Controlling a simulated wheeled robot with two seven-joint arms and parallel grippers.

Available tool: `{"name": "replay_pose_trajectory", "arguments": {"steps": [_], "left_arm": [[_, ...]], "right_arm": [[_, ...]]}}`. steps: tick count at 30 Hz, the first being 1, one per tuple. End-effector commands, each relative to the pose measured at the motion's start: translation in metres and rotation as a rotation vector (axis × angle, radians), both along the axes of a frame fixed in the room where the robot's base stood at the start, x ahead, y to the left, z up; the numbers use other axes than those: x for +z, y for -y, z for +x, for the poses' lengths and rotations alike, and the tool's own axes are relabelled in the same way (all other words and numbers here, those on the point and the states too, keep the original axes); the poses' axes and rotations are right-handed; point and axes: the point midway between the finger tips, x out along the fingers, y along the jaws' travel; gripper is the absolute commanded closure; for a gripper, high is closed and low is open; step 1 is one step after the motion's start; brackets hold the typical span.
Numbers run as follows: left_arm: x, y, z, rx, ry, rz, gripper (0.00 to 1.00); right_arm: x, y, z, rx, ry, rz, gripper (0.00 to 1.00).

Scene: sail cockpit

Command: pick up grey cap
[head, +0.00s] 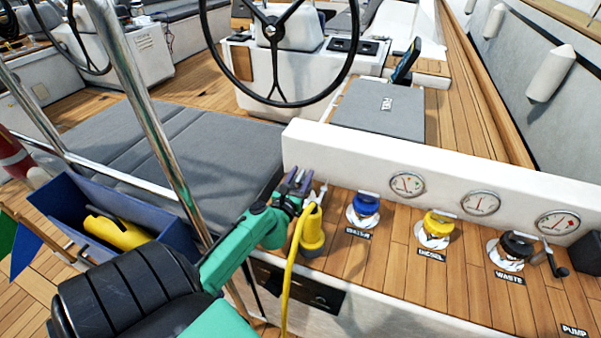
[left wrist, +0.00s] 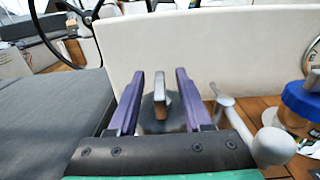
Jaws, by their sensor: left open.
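The grey cap (left wrist: 160,101) shows in the left wrist view as a dark round body with a lighter upright grip bar. It lies between the two purple fingers of my left gripper (left wrist: 160,76), with a visible gap on both sides. In the head view my left gripper (head: 299,181) is at the left end of the wooden filler deck, by the white wall. There the gripper and the yellow fitting hide most or all of the cap. The left gripper is open. My right gripper is not in view.
A yellow fitting with a hose (head: 312,232) stands just in front of the gripper. Blue (head: 367,204), yellow (head: 438,223) and black (head: 517,245) caps stand to the right. A white gauge wall (head: 440,184) rises behind. A grey cushion (head: 180,150) lies left.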

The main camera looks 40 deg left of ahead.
Motion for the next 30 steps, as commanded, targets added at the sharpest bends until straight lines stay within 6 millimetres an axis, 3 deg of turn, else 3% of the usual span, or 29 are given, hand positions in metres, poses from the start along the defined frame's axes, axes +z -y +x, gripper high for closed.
{"name": "replay_pose_trajectory", "arguments": {"steps": [4, 10, 11, 14, 15, 30], "left_arm": [[0.001, -0.007, 0.021, -0.001, 0.000, -0.001, 0.51], [0.000, -0.008, 0.023, -0.001, -0.001, 0.000, 0.51], [0.000, -0.008, 0.023, -0.001, -0.001, 0.000, 0.58], [0.000, -0.007, 0.022, -0.001, -0.001, -0.001, 0.96], [0.000, -0.007, 0.022, -0.001, -0.001, -0.001, 1.00], [0.000, -0.007, 0.022, -0.002, -0.001, -0.001, 1.00]], "right_arm": [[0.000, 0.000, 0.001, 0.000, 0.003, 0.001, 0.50], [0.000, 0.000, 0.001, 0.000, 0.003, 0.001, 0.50], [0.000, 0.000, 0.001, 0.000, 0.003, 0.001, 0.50], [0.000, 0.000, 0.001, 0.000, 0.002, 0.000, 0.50], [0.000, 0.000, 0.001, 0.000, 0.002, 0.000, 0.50], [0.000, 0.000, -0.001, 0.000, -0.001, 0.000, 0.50]]}}
